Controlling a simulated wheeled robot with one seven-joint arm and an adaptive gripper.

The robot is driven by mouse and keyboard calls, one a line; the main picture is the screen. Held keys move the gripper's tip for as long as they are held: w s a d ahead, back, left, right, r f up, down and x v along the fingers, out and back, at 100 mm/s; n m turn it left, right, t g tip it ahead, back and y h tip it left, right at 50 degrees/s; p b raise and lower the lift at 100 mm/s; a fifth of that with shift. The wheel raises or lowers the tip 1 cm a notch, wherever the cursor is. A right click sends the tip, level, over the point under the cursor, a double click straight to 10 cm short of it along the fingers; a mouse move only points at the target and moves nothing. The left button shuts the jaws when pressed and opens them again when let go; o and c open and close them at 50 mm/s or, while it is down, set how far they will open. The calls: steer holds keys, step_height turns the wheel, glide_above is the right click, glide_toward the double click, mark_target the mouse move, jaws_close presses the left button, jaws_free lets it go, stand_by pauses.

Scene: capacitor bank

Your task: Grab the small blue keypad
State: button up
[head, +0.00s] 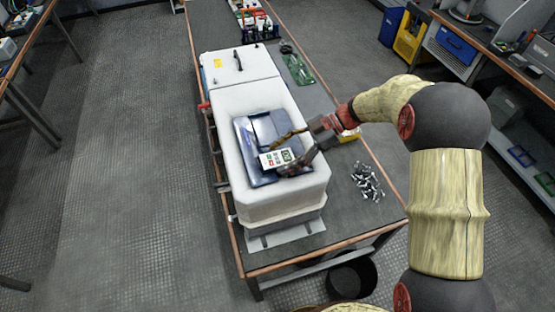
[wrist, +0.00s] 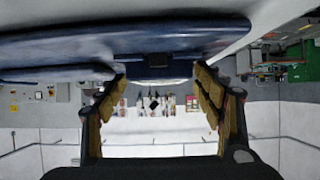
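A dark blue flat panel (head: 243,150) lies on top of the white cabinet (head: 252,205) in the head view. A small piece with a white, green and red face (head: 276,158) sits on its near right part; I cannot tell whether this is the blue keypad. My gripper (head: 280,154) reaches in from the right, with one finger on each side of this piece. In the wrist view my gripper (wrist: 160,90) has its fingers wide apart. A dark blue body (wrist: 155,72) with a pale edge shows between the fingertips. Contact with the fingers is unclear.
The cabinet stands on a long workbench (head: 349,215). Loose metal bolts (head: 367,181) and a yellow item (head: 349,135) lie to its right. A green circuit board (head: 299,69) lies farther back. A black bin (head: 352,277) stands on the floor by the bench. Floor at left is clear.

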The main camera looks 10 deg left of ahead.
steer(key=shift+c, duration=1.2)
steer(key=c, duration=1)
steer(key=shift+r, duration=0.15)
